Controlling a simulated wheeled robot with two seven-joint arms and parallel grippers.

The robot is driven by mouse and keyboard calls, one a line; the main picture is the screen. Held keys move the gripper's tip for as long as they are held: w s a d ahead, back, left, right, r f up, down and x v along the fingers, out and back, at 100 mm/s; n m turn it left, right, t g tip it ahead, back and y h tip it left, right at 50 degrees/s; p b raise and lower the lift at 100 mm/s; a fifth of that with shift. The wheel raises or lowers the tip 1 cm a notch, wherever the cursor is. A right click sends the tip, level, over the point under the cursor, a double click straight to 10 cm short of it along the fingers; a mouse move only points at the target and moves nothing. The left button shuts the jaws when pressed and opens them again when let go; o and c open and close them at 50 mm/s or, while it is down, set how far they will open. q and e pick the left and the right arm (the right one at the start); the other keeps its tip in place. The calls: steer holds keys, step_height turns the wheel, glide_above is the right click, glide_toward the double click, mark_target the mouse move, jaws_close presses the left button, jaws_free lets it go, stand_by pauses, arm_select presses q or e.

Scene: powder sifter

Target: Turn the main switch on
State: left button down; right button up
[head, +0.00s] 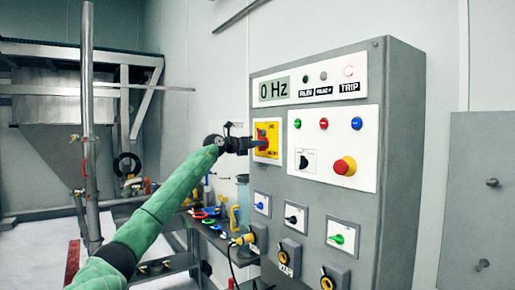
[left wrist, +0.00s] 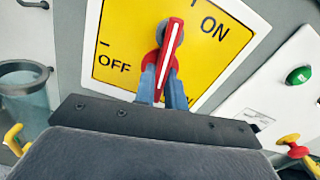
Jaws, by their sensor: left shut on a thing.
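The main switch is a red rotary handle (head: 262,135) on a yellow plate (head: 273,151) at the upper left of the grey control cabinet (head: 397,150). In the left wrist view, the handle (left wrist: 172,42) has a white line and points up, leaning slightly right, between the OFF mark at lower left and the ON mark at upper right of the yellow plate (left wrist: 120,30). My left gripper (head: 253,144) is shut on the handle; its two blue-grey fingers (left wrist: 164,85) lie on either side of it. My right gripper is not in view.
The cabinet display (head: 274,89) reads 0 Hz. A red emergency knob (head: 344,166), a black selector (head: 304,161) and coloured buttons sit right of the switch. Smaller switches and sockets lie below. A cluttered bench (head: 211,228) stands left of the cabinet.

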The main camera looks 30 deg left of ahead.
arm_select(q)
steer(key=shift+f+m+b, duration=0.15)
steer(key=shift+m+b, duration=0.2)
steer(key=shift+m, duration=0.85)
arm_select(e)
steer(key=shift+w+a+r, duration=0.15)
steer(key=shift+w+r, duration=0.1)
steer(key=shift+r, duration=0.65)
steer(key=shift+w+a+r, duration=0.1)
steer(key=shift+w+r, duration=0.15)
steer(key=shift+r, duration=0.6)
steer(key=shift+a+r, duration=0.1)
arm_select(q)
steer(key=c, duration=1.7)
jaws_free()
steer(key=shift+c, duration=0.2)
steer(key=shift+s, duration=0.1)
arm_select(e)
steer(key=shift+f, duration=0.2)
arm_select(q)
steer(key=b+v, duration=0.3)
steer(key=v, duration=0.4)
steer(key=shift+s+a, duration=0.2)
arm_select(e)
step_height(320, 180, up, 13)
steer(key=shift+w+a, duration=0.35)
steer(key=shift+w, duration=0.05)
